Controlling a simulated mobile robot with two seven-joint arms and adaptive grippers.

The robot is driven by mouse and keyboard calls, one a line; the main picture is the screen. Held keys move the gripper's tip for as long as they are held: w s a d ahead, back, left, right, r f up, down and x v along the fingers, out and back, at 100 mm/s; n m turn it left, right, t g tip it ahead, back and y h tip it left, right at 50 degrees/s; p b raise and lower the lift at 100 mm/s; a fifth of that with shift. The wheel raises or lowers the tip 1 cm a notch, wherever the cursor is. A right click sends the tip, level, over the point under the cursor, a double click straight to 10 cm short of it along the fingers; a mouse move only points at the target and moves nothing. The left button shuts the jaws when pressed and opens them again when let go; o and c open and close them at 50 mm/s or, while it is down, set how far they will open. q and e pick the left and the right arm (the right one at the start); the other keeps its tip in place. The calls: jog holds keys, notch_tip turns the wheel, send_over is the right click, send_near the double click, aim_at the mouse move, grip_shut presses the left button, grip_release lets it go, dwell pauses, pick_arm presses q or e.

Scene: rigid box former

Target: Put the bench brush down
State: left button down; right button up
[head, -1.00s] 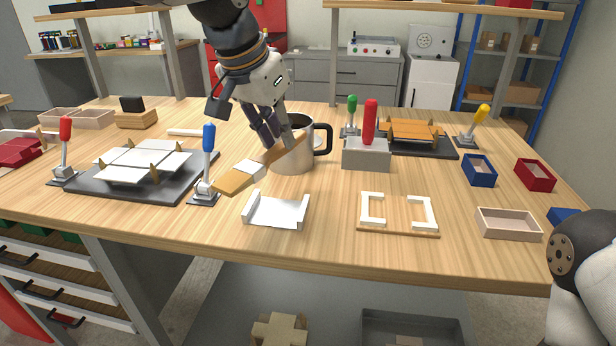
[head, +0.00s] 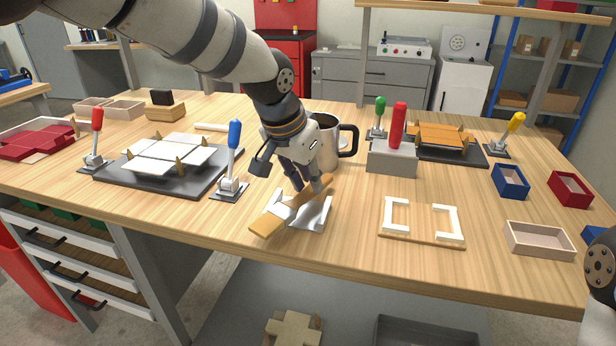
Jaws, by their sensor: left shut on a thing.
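The bench brush (head: 266,224) has a tan end, a pale middle band and a wooden handle. My left gripper (head: 307,189) is shut on its handle. The brush lies slanted across the view of a white folded holder (head: 313,215) near the bench's front edge. Its tan end points to the front left, past the holder's left side. The brush hides part of the holder, and I cannot tell whether they touch. My right gripper is out of view; only part of my right arm shows at the right edge.
A metal mug (head: 323,150) stands just behind my left gripper. A blue-handled clamp (head: 232,160) is to the left, and a grey block with a red handle (head: 393,155) to the right. A wooden plate with white corner pieces (head: 421,238) lies right of the holder.

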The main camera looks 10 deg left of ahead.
aim_at(292, 204)
pick_arm(q)
jog(key=shift+f, duration=0.5)
jog(key=c, duration=1.5)
grip_release()
jog(key=shift+o, duration=0.2)
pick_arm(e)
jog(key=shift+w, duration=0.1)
pick_arm(q)
jog(key=shift+r, duration=0.2)
jog(key=p+v, duration=0.1)
jog(key=v, duration=1.1)
jog(key=shift+r, duration=0.35)
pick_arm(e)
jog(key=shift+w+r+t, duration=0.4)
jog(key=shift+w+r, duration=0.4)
